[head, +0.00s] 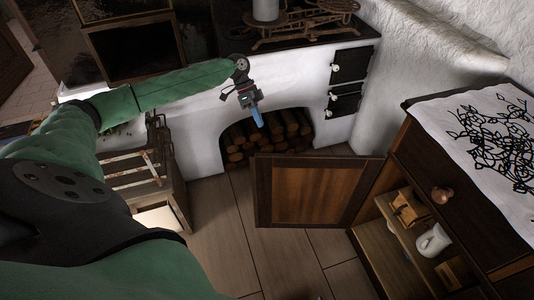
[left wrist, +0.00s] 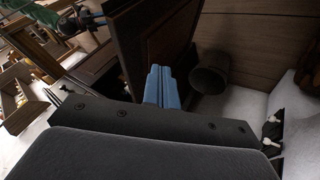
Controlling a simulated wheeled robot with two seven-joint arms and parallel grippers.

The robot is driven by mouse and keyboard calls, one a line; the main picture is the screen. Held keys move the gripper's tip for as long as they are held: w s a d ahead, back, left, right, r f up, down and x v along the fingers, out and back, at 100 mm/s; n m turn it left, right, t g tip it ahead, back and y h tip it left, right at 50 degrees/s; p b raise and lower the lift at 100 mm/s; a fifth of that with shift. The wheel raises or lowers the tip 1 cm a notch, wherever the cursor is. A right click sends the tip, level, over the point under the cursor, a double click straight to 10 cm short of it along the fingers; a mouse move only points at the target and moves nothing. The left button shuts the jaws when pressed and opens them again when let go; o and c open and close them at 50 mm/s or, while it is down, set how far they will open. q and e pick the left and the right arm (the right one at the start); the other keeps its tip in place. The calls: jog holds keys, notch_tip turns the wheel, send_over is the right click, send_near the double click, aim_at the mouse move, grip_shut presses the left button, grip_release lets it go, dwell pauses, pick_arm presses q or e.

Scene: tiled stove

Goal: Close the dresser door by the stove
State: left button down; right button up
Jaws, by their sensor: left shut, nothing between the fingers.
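The dresser (head: 438,150) stands at the right of the head view, with a patterned white cloth on top. Its wooden door (head: 305,190) hangs wide open to the left, over the floor. My left gripper (head: 257,117) is shut and empty. In the head view it appears above the door's far-left corner, in front of the stove's wood niche; whether it touches the door cannot be told. In the left wrist view the blue fingers (left wrist: 162,86) are together, with a dark wooden panel, seemingly the door (left wrist: 155,38), beyond them. My right gripper is not in view.
The white stove (head: 290,82) stands behind, with firewood (head: 270,135) in its niche and black hatches (head: 350,64). The open dresser holds a white jug (head: 433,241) and a wooden item (head: 409,209). A wooden chair (head: 150,180) stands left. Floor left of the door is clear.

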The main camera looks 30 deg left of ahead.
pick_arm(q)
jog(key=shift+m, duration=0.3)
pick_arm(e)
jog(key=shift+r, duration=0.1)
pick_arm(q)
jog(key=s+d+f+p, duration=0.1)
jog(key=s+d+f, duration=0.4)
jog(key=d+f, duration=0.2)
jog(key=shift+s+d+f+p, duration=0.3)
jog(key=shift+d+f+p, duration=0.05)
jog(key=shift+f, duration=0.1)
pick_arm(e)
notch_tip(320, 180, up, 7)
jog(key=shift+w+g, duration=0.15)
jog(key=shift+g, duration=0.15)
